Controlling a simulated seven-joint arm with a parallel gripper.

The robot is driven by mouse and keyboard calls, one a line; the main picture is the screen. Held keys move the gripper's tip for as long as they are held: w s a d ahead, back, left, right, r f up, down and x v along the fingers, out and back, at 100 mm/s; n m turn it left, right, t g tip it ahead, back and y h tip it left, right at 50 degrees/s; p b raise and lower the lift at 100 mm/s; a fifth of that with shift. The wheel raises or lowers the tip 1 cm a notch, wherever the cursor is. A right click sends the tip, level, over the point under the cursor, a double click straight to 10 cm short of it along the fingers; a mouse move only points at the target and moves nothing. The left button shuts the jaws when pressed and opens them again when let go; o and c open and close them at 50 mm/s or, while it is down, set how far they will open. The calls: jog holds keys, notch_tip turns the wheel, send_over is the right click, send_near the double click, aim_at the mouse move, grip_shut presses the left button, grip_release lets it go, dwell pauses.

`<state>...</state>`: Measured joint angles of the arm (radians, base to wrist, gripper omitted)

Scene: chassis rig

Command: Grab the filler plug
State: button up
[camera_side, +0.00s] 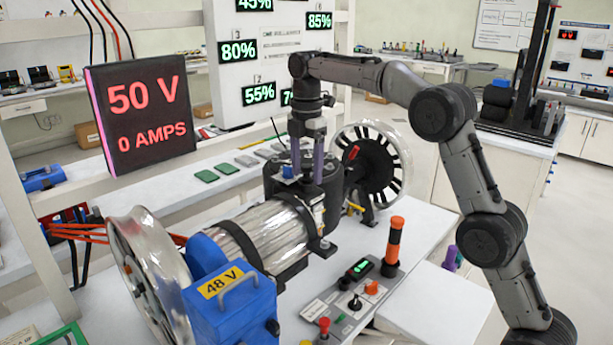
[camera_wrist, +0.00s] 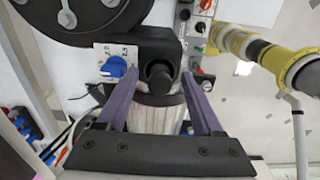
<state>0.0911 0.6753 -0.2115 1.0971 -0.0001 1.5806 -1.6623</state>
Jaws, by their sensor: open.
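A round black knob-like plug (camera_wrist: 158,75), which looks like the filler plug, stands on the black housing in the wrist view. In the side view I cannot make the plug out clearly around the fingers. My gripper (camera_side: 307,172) points down over the black housing (camera_side: 325,200) at the end of the silver cylinder. In the wrist view my gripper (camera_wrist: 158,80) is open, with one purple finger on each side of the plug. I see no clear contact with it. A blue knob (camera_wrist: 115,67) on a white dial plate is left of the plug.
The silver cylinder (camera_side: 265,237) and blue 48 V box (camera_side: 235,305) are left of the housing. Spoked wheels stand behind (camera_side: 375,165) and at front left (camera_side: 140,265). A control panel (camera_side: 350,300) with an orange-and-black post (camera_side: 394,245) is at right.

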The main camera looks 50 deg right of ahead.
jog(key=shift+c, duration=0.2)
grip_shut()
dwell(0.3)
